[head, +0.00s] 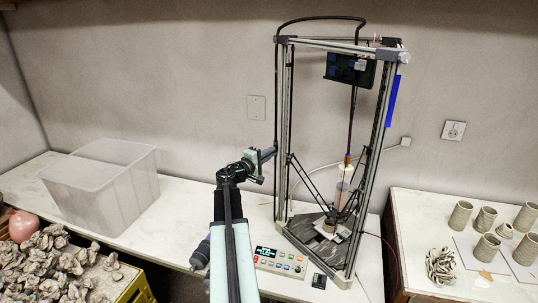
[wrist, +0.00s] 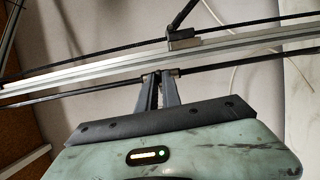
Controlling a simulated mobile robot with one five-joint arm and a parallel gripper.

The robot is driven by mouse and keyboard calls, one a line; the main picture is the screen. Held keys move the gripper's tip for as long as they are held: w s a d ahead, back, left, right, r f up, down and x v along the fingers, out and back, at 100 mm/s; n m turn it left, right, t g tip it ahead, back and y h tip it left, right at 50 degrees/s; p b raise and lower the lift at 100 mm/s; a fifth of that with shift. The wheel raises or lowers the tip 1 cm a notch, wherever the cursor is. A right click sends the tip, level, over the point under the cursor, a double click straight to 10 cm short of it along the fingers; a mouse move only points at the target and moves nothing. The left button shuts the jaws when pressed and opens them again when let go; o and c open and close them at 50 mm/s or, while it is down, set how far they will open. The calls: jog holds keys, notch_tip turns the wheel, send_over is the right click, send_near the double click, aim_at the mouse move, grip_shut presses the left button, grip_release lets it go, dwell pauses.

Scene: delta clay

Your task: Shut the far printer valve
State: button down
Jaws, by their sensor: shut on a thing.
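The clay printer (head: 285,110) is a tall metal frame with a black tube (head: 277,95) running down beside its left post. My gripper (head: 270,153) reaches that post from the left, about halfway up. In the wrist view my gripper (wrist: 160,78) has its two dark fingers close together at the silver post (wrist: 85,78), in line with a thin black line (wrist: 230,67). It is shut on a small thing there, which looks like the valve. The fingers hide most of it, so its handle position cannot be told.
A clear plastic bin (head: 100,190) stands on the bench to the left. A control box (head: 280,262) lies at the printer's front left. Clay cups (head: 460,214) stand on the right bench. Clay lumps (head: 50,265) fill the lower left.

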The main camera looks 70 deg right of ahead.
jog(key=shift+r+m, duration=0.1)
jog(key=shift+m, duration=0.2)
jog(key=c, duration=1.5)
grip_release()
jog(key=shift+d, duration=0.1)
jog(key=shift+c, duration=0.2)
jog(key=v, duration=0.8)
